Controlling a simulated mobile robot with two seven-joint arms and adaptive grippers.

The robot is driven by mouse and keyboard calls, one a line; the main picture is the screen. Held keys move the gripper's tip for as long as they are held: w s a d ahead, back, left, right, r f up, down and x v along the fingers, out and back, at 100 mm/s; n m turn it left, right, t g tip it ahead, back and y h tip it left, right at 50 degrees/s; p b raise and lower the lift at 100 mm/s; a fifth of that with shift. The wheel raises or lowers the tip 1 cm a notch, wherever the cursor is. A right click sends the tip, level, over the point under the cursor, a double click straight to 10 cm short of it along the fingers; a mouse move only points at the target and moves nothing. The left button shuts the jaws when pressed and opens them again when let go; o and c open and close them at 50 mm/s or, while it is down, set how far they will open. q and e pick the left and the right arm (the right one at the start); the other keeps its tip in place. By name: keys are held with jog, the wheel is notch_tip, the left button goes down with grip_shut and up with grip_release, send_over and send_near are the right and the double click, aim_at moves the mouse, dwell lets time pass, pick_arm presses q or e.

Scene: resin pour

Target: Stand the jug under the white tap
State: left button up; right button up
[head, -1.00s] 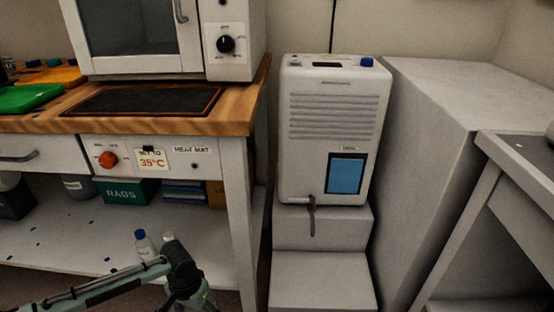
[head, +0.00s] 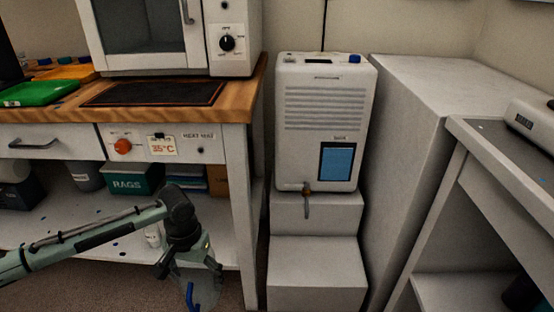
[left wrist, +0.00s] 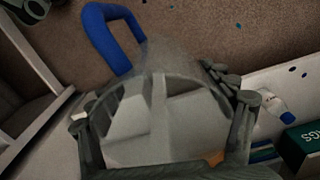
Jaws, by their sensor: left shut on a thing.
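A clear jug (head: 208,290) with a blue handle (head: 190,296) hangs from my left gripper (head: 188,266) at the lower left of the head view. In the left wrist view, the fingers of my left gripper (left wrist: 165,125) are shut on either side of the clear jug (left wrist: 160,95), with its blue handle (left wrist: 112,38) at upper left. A small tap (head: 307,187) with a grey spout hangs at the lower front of a white machine (head: 325,120). The jug is left of and lower than the tap, apart from it. My right gripper is out of view.
White steps (head: 315,215) stand below the machine, their visible tops clear. A wooden-topped bench (head: 190,115) with a lower shelf stands at left; its leg (head: 240,200) is between jug and steps. A grey block (head: 420,110) and another table (head: 500,150) stand at right.

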pick_arm(q)
notch_tip(320, 180, up, 20)
jog(key=s+n+p, duration=0.1)
jog(key=s+p, duration=0.1)
jog(key=shift+d+f+n, duration=0.15)
jog(key=shift+n, duration=0.25)
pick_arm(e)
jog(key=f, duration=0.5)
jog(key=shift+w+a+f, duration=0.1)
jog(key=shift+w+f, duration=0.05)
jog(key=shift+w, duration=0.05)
pick_arm(q)
jog(key=shift+d, duration=0.1)
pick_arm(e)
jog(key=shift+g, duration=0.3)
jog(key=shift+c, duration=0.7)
pick_arm(q)
jog(key=shift+w, duration=0.1)
